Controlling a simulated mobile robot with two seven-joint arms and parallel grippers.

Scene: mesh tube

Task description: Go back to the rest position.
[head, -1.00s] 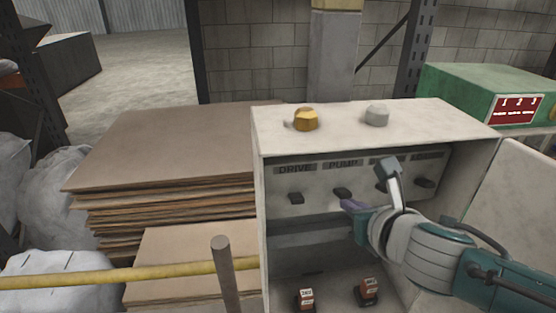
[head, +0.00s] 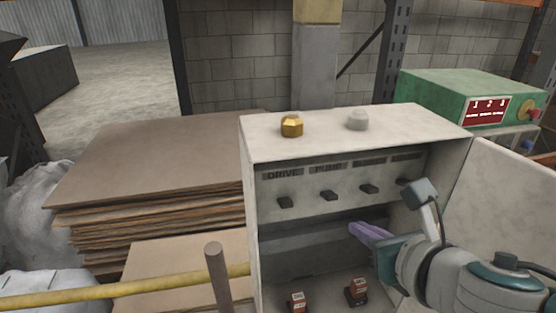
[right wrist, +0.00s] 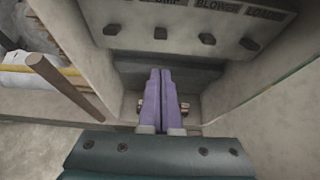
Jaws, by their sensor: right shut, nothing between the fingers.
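My right gripper (head: 362,232) has purple fingers and is shut with nothing between them. In the head view it is at the open front of a pale control cabinet (head: 350,138), below its row of dark switches. The right wrist view shows its purple fingers (right wrist: 160,95) pressed together, pointing into the cabinet and apart from the switches (right wrist: 160,33). The switch labels include DRIVE, PUMP, BLOWER and LOADER. My left gripper is not in view.
Two small orange-red items (head: 357,291) sit on the cabinet floor. The cabinet's open door (head: 515,215) stands to the right. A yellow bar (head: 130,288) and a brown post (head: 217,275) are at front left, near stacked brown sheets (head: 150,165). A green box (head: 455,95) stands behind right.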

